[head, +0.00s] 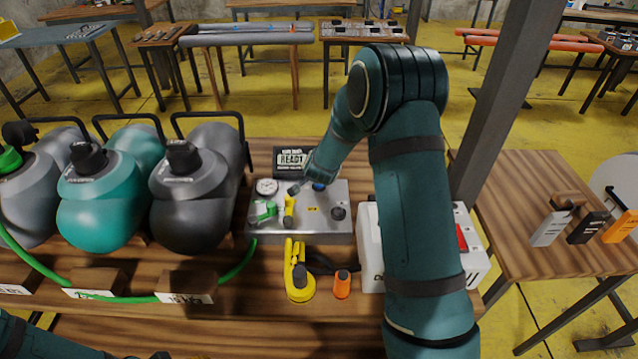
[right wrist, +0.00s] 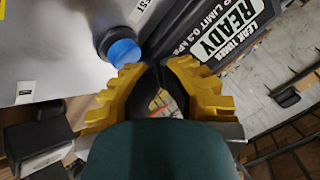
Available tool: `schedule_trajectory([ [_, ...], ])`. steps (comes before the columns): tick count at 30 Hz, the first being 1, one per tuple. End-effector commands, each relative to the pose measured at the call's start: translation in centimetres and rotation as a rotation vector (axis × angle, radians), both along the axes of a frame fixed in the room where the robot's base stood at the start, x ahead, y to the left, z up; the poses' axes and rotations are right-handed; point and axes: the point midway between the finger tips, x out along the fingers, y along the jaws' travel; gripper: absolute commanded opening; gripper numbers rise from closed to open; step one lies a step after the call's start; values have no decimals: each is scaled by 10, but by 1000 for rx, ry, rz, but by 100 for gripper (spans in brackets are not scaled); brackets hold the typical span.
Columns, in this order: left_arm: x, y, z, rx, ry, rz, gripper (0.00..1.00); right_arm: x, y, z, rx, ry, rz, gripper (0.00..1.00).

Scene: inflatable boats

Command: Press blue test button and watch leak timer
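The blue test button (head: 319,186) sits on the metal test panel (head: 322,226), near its upper edge. In the right wrist view the blue button (right wrist: 124,52) stands in a dark collar, just beyond and left of my right fingertips. My right gripper (right wrist: 157,70) has yellow fingers whose dark tips come together, with nothing held between them. No contact with the button shows. The leak timer (head: 291,160) behind the panel reads READY; it also shows in the right wrist view (right wrist: 228,32). My left arm shows only at the bottom left edge, with its gripper out of view.
The panel carries a gauge (head: 266,187), a green valve (head: 264,212), a yellow lever (head: 289,208) and a black knob (head: 338,213). A yellow tool (head: 297,275) and an orange piece (head: 342,284) lie in front. Bulky rolled boats (head: 200,190) fill the bench's left.

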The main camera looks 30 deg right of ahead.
Motion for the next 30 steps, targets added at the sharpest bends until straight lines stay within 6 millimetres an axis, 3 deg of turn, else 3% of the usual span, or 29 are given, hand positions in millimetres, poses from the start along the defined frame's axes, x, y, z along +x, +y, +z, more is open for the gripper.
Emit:
schedule_trajectory([
  [30, 0, 0, -6, 0, 0, 0, 47, 0, 0, -8, 0, 0, 0, 0],
])
